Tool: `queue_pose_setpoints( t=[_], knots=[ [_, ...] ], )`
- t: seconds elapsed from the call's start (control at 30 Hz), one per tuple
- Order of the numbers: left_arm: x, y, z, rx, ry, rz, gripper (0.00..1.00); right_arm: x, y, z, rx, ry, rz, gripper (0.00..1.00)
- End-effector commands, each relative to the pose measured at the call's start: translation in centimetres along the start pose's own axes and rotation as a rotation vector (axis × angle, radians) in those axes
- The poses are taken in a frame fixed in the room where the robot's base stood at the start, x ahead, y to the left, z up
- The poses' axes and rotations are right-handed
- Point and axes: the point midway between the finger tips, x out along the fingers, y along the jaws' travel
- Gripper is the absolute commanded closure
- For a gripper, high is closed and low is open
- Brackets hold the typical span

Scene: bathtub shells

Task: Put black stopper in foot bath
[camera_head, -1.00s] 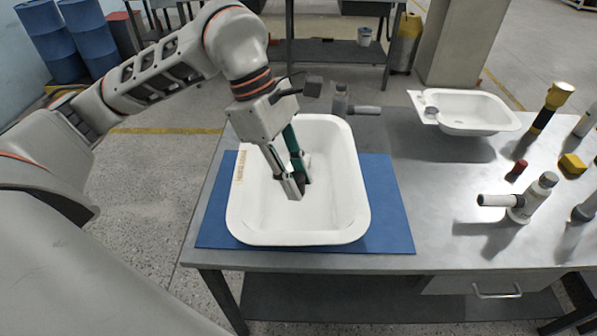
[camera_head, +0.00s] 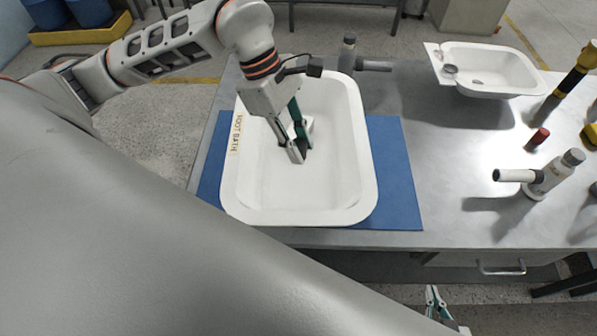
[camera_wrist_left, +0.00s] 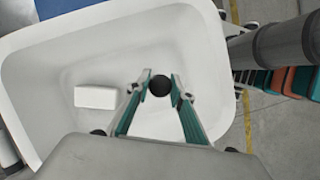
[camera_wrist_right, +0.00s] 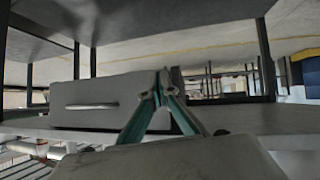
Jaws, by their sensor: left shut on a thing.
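The white foot bath (camera_head: 255,205), labelled on its left rim, sits on a blue mat (camera_head: 400,185). My left gripper (camera_head: 298,152) reaches down inside the foot bath. In the left wrist view my left gripper (camera_wrist_left: 160,82) is shut on the round black stopper (camera_wrist_left: 160,87), held between its fingertips above the basin floor. The stopper cannot be made out clearly in the head view. My right gripper (camera_head: 434,298) is low, in front of the table. In the right wrist view its fingertips (camera_wrist_right: 162,82) meet with nothing between them.
A white block (camera_wrist_left: 96,97) lies inside the foot bath. A smaller white basin (camera_head: 490,65) stands at the back right. A grey and white fixture (camera_head: 545,175), a red-capped piece (camera_head: 539,137) and a grey tap-like piece (camera_head: 348,55) stand on the table.

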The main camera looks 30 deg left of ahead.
Motion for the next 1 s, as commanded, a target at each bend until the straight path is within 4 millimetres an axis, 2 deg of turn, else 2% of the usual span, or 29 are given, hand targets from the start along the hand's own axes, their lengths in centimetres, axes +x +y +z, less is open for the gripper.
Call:
queue_pose_setpoints(
  t=[0.1, 0.3, 0.57, 0.8, 1.0],
  knots=[
    [2.9, -0.1, -1.2, -0.004, 0.0, -0.006, 0.96, -0.1, 0.0, -0.2, 0.0, 0.001, 0.0, 1.0],
    [6.3, 0.0, -2.6, -0.003, -0.001, -0.003, 0.96, -0.2, 0.1, -0.5, 0.0, 0.004, 0.001, 1.0],
    [7.9, 0.0, -3.3, -0.001, 0.0, -0.001, 0.96, -0.2, 0.2, -0.8, 0.0, 0.008, 0.002, 1.0],
    [10.7, 0.1, -4.4, -0.002, -0.001, -0.002, 0.96, -0.3, 0.2, -0.9, 0.001, 0.009, 0.002, 1.0],
    [10.8, 0.1, -4.5, 0.0, 0.0, 0.002, 0.96, -0.2, 0.1, -0.9, 0.002, 0.009, 0.002, 1.0]
  ],
)
